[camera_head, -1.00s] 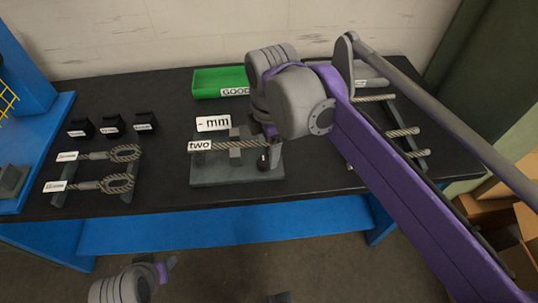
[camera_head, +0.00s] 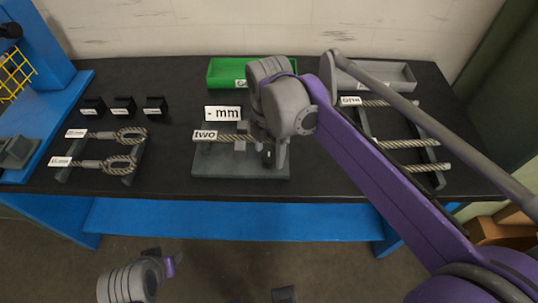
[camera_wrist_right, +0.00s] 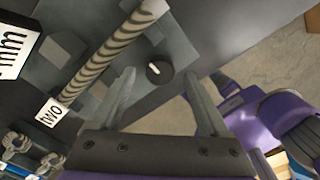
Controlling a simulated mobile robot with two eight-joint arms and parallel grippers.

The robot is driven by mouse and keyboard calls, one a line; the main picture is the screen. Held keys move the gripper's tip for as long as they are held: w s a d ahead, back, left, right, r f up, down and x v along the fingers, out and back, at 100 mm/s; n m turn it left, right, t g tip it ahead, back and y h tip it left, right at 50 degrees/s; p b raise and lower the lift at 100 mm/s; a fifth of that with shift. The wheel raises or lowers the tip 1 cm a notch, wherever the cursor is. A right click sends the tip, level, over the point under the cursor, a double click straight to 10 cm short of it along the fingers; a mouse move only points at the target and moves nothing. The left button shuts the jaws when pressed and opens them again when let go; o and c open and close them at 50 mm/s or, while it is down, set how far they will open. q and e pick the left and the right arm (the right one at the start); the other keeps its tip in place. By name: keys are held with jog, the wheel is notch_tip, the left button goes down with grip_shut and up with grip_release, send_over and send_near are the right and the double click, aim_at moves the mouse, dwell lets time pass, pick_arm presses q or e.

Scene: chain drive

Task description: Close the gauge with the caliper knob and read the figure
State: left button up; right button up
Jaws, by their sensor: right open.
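The gauge is a grey block (camera_head: 225,167) near the front middle of the black table. A "- mm" display (camera_head: 222,113) stands behind it. A rope piece labelled "two" (camera_head: 226,138) lies across the gauge. The round dark caliper knob with a white mark (camera_wrist_right: 158,71) shows in the right wrist view. My right gripper (camera_wrist_right: 160,78) is open, one finger either side of the knob in that view; contact cannot be told. In the head view the right gripper (camera_head: 276,156) hangs at the gauge's right end. My left gripper (camera_head: 172,262) is low, front left of the table, its jaws unclear.
A green tray (camera_head: 225,75) and a grey tray (camera_head: 398,76) stand at the back. A rack with several ropes (camera_head: 408,143) is at the right. Two looped ropes (camera_head: 105,162) lie on a left rack, with three black blocks (camera_head: 123,107) behind.

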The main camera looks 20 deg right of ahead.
jog(key=shift+f, duration=0.9)
jog(key=shift+c, duration=0.2)
grip_shut()
